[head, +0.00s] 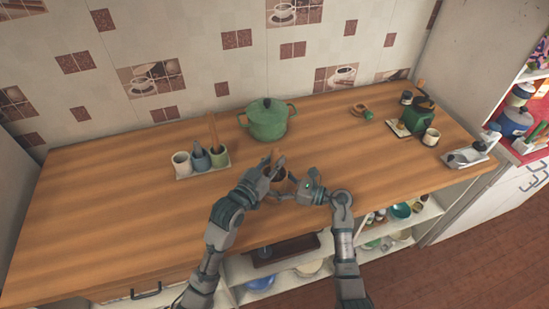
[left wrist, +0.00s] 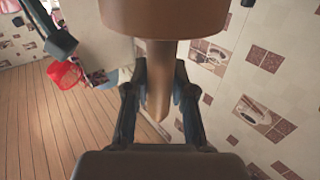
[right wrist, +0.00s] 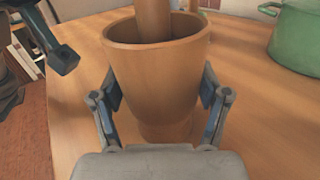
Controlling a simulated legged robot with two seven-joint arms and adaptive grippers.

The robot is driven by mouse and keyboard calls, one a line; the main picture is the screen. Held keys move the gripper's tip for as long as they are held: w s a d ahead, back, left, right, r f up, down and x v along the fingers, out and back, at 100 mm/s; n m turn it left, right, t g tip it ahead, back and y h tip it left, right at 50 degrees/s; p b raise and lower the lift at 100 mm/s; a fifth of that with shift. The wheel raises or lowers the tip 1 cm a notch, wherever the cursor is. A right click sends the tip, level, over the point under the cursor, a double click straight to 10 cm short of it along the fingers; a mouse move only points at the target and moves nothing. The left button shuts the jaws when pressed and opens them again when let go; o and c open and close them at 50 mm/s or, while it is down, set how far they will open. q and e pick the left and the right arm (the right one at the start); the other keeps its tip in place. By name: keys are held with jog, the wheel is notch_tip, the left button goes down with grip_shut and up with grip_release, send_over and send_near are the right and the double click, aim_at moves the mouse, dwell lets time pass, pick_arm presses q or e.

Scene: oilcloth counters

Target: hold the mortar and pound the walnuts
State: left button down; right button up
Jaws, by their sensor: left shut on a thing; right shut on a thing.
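The wooden mortar (right wrist: 155,75) stands upright in the right wrist view, with the counter beneath it. My right gripper (right wrist: 160,95) is shut around its body, one finger on each side. The wooden pestle (right wrist: 153,20) reaches down into the mortar's mouth. My left gripper (left wrist: 159,75) is shut on the pestle's shaft (left wrist: 157,90) in the left wrist view. A wide wooden part fills the top there; I cannot tell whether it is pestle or mortar. In the head view my grippers meet near the counter's front edge. The walnuts are hidden inside the mortar or not visible.
A green lidded pot (head: 267,121) stands just behind my grippers. The counter's left part is clear.

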pick_arm(q)
jog(key=shift+f, duration=0.3)
jog(key=shift+r, duration=1)
jog(key=shift+r, duration=0.1)
jog(key=shift+s+d+r, duration=0.2)
jog(key=shift+d+r, duration=0.2)
jog(key=shift+f, duration=0.15)
jog(key=shift+f, duration=0.5)
